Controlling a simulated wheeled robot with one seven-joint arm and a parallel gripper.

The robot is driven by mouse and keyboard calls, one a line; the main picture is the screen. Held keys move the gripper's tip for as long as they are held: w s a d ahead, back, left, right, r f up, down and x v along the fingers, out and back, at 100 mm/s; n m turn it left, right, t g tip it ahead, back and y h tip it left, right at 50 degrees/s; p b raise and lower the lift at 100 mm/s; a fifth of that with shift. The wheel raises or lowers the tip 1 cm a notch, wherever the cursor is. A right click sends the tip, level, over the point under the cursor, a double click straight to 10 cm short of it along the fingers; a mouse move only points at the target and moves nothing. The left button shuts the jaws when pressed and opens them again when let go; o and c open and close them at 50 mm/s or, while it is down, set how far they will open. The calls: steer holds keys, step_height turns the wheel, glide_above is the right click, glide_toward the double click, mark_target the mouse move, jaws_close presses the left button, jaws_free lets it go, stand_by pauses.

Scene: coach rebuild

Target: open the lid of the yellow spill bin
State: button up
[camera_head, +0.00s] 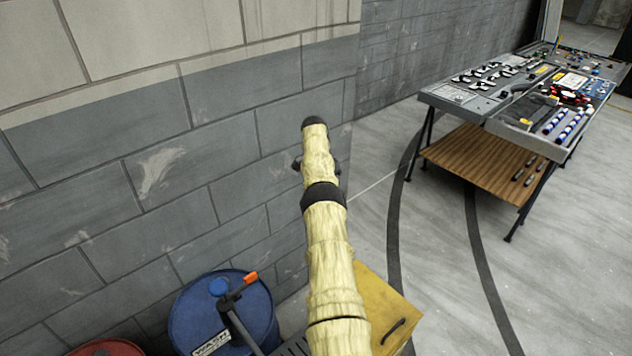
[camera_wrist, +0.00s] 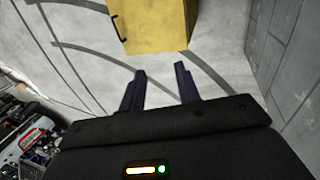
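The yellow spill bin (camera_head: 388,306) stands on the floor at the lower middle of the head view, partly hidden behind my arm. A dark handle (camera_head: 393,331) shows on its yellow top, which looks closed. In the wrist view the yellow bin (camera_wrist: 158,24) is at the top of the picture, with the dark handle (camera_wrist: 118,27) at its left edge. My gripper (camera_wrist: 160,67) shows in the wrist view with its two dark fingers apart and nothing between them. It points toward the bin and appears short of it. My gripper cannot be seen in the head view.
A blue drum (camera_head: 222,312) stands left of the bin by the grey block wall (camera_head: 160,165). A red drum (camera_head: 105,347) shows at the bottom left. A workbench (camera_head: 455,98) with many tools is at the upper right. The floor (camera_head: 445,235) between bench and bin is clear.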

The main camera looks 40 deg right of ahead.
steer(key=w+a+r+n+t+b, duration=0.1)
steer(key=w+a+r+n, duration=0.15)
steer(key=a, duration=0.25)
steer(key=w+a+r+n+t, duration=0.1)
steer(key=a+r+n, duration=0.1)
steer(key=a+r, duration=0.25)
steer(key=s+a+r+n+t+b, duration=0.1)
steer(key=s+a+n, duration=0.1)
steer(key=a, duration=0.4)
steer(key=s+a+r+n+t, duration=0.1)
steer(key=s+a+n, duration=0.15)
steer(key=a, duration=0.45)
steer(key=s+a+f+n+t+b, duration=0.1)
steer(key=s+a+n, duration=0.7)
steer(key=s+a, duration=0.9)
steer(key=s+t+b, duration=0.1)
steer(key=s, duration=0.3)
steer(key=shift+s+a+f+n, duration=0.2)
steer(key=shift+a+n, duration=0.1)
steer(key=shift+a, duration=0.1)
jaws_close()
